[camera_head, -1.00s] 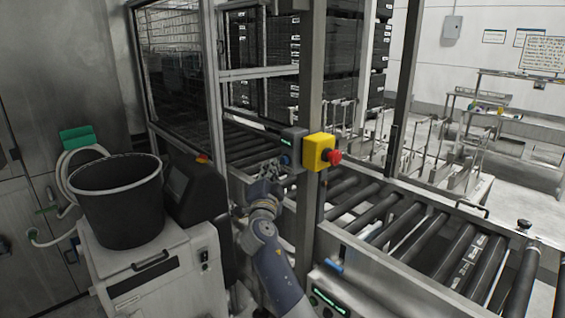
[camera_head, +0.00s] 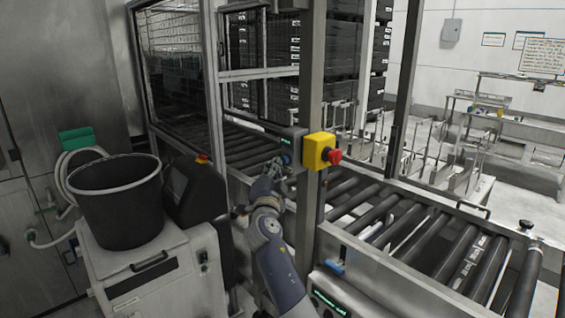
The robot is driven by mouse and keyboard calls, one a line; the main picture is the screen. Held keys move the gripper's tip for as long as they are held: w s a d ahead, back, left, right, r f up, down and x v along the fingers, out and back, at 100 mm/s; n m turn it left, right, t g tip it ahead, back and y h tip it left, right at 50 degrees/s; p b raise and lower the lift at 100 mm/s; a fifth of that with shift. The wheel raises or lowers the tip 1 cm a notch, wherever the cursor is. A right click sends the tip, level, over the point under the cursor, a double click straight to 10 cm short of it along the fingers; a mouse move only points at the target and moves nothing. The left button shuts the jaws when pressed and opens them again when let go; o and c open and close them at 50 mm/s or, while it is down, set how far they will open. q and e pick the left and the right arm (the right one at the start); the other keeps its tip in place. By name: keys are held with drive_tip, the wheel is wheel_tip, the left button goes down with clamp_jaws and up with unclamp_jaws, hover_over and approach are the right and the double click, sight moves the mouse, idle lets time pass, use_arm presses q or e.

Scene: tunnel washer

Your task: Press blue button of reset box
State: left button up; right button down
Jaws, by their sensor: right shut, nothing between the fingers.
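The reset box (camera_head: 294,141) is a small dark grey box with a green label, fixed to the frame left of the metal post. Its blue button (camera_head: 286,159) shows low on its face. My right gripper (camera_head: 280,164) is shut and empty, with its fingertips right at the blue button. I cannot tell whether they touch it or whether it is pressed in. My right arm reaches up from the bottom edge. My left gripper is not in view.
A yellow box with a red emergency stop (camera_head: 322,152) sits on the post (camera_head: 311,90), just right of the reset box. The roller conveyor (camera_head: 430,235) runs to the right. A black bucket (camera_head: 118,205) stands on a white machine at left.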

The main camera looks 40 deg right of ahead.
drive_tip(key=shift+d+b, duration=0.3)
drive_tip(key=shift+d, duration=0.15)
idle(0.3)
drive_tip(key=shift+a, duration=0.1)
drive_tip(key=shift+a+b, duration=0.65)
drive_tip(key=shift+a, duration=0.2)
drive_tip(key=a+b, duration=0.2)
drive_tip(key=a, duration=0.1)
drive_tip(key=a+b, duration=0.1)
drive_tip(key=a, duration=0.1)
drive_tip(key=shift+s, duration=0.25)
idle(0.7)
